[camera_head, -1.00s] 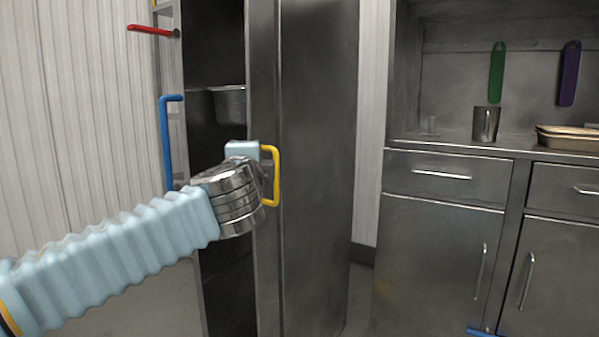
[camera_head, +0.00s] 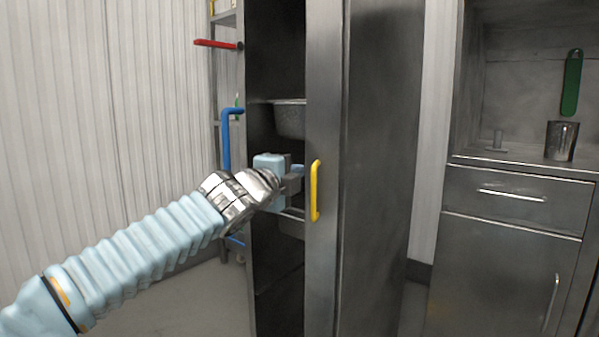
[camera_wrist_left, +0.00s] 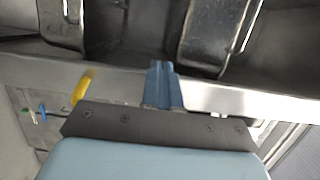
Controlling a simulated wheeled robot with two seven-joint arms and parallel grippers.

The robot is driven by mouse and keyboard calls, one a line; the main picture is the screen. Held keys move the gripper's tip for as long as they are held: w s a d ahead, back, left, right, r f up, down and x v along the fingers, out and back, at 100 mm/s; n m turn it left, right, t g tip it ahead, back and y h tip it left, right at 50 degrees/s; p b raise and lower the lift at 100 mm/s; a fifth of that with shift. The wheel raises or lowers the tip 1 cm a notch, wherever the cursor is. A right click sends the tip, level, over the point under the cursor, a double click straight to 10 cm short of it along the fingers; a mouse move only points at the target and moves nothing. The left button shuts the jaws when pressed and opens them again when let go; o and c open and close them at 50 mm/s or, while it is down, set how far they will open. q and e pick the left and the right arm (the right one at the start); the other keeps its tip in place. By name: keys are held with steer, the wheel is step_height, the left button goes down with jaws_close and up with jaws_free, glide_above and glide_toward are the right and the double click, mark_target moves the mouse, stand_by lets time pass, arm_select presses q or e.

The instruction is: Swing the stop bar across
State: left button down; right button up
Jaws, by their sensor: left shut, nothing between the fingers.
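A red bar (camera_head: 215,43), which looks like the stop bar, sticks out to the left from a dark pivot at the upper left of the head view. A tall steel cabinet (camera_head: 385,150) stands in the middle, its front partly open, with a yellow handle (camera_head: 315,190) on the panel edge. My left gripper (camera_head: 298,170) is at the opening, just left of the yellow handle and apart from it. Its blue fingers (camera_wrist_left: 162,85) are shut and empty in the left wrist view, where the yellow handle (camera_wrist_left: 82,88) shows to their left. My right gripper is out of view.
A blue handle (camera_head: 226,140) is on the rack left of the cabinet. A metal pan (camera_head: 290,119) sits inside the cabinet. A counter with drawers (camera_head: 510,195), a metal cup (camera_head: 562,141) and a green-handled tool (camera_head: 571,82) are at the right. The floor at left is clear.

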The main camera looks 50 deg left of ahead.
arm_select(q)
steer(key=shift+w+a+p, duration=0.35)
steer(key=shift+w+a, duration=0.85)
steer(key=shift+w, duration=0.1)
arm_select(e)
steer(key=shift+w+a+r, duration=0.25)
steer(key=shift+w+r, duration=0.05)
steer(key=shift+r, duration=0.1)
